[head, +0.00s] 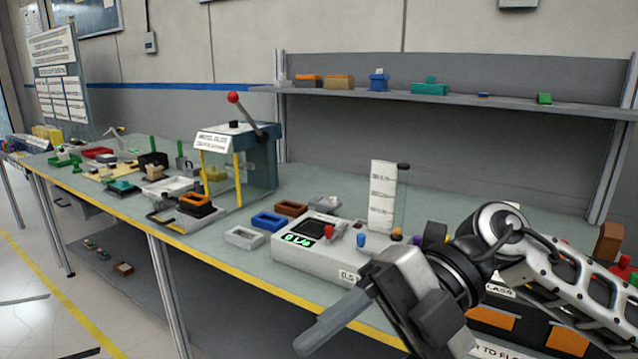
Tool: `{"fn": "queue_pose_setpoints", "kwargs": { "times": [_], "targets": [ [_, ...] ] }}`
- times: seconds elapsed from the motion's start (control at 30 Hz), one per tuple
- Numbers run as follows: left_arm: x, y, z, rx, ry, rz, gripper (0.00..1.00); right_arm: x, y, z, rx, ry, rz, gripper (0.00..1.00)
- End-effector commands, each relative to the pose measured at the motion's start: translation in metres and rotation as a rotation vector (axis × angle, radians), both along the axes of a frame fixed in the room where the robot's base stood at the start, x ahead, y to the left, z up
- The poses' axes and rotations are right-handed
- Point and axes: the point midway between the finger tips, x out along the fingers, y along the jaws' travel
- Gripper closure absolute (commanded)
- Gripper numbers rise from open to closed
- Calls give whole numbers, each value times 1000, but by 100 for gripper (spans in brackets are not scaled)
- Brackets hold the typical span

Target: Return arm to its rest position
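My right arm (545,270) comes in from the right over the front part of the bench. Its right gripper (325,325) points down and to the left, in front of the bench's yellow front edge. The fingers overlap in this view, so I cannot tell whether they are apart or together. I see nothing held in it. The gripper and wrist hide part of the bench front and the right side of the white device. My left gripper is not in view.
A white device with a green display (300,240) stands just behind the gripper. A clear cylinder (401,200) stands behind the wrist. Small trays (243,237) and a press with a red-knobbed lever (255,150) are further left. A shelf (460,98) runs behind.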

Motion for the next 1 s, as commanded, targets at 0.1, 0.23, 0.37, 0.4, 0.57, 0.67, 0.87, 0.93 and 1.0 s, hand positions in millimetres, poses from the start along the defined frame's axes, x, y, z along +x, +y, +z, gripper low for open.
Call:
{"fn": "queue_pose_setpoints", "kwargs": {
  "times": [0.1, 0.23, 0.37, 0.4, 0.57, 0.67, 0.87, 0.93, 1.0],
  "targets": [
    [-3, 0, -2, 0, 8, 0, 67, -1, 32, 15, 384, 178, -99, 38],
    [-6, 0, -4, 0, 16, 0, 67, 30, 38, 24, 719, 361, -357, 38],
    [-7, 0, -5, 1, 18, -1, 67, 76, 16, -4, 921, 546, -734, 38],
    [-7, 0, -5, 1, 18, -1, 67, 89, 6, -23, 950, 604, -868, 38],
    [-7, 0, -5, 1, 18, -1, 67, 111, -43, -130, 895, 817, -1408, 38],
    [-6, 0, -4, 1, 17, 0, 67, 97, -69, -200, 760, 929, -1676, 38],
    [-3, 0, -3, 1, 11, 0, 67, 32, -105, -309, 421, 1101, -2026, 38],
    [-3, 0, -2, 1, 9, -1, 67, 11, -112, -332, 326, 1141, -2089, 38],
    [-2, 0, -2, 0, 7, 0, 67, -6, -117, -347, 254, 1169, -2130, 38]
  ]
}}
